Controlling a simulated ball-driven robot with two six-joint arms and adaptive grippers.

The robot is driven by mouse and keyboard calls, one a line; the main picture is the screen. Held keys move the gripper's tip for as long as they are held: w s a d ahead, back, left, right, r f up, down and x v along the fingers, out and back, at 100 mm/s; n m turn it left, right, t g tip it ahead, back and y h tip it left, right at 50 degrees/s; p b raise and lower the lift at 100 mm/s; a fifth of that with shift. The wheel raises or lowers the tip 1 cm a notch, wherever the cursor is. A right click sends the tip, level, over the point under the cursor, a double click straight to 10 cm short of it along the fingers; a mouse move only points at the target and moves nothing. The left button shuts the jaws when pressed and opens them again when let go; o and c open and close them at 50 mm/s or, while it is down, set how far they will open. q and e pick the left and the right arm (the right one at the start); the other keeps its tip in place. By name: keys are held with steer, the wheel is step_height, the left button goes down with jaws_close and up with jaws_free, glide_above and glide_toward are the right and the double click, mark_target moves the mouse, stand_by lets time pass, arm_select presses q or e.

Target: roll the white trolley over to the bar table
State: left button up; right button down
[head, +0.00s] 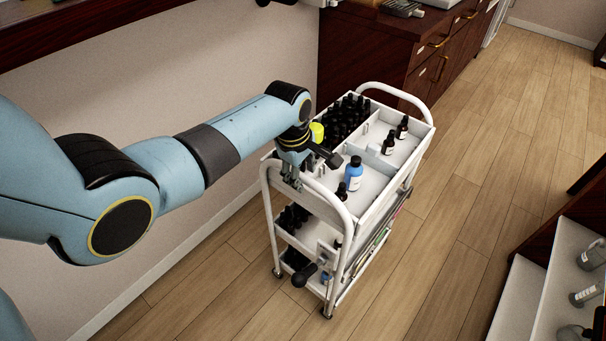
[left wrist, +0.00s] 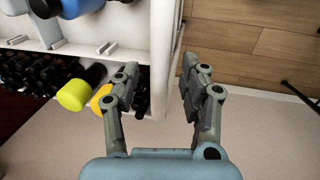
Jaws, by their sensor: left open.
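The white trolley (head: 372,188) stands on the wood floor in the middle of the head view, with bottles on its tiers and a curved push bar at each end. My left gripper (head: 291,178) is at the near push bar (head: 338,205). In the left wrist view my left gripper (left wrist: 158,76) is open, and the white bar (left wrist: 163,50) runs between its fingers, with a gap on the right side. My right gripper is not in view. I cannot tell for sure which piece of furniture is the bar table.
A dark wooden cabinet (head: 400,50) stands close behind the trolley. A dark wooden top (head: 70,25) runs along the wall at upper left. A shelf (head: 545,285) with glassware is at lower right. The floor (head: 480,180) to the trolley's right is clear.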

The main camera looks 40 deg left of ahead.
arm_select(q)
steer(key=shift+w+f, duration=0.1)
steer(key=shift+f, duration=0.25)
steer(key=shift+c, duration=0.3)
jaws_close()
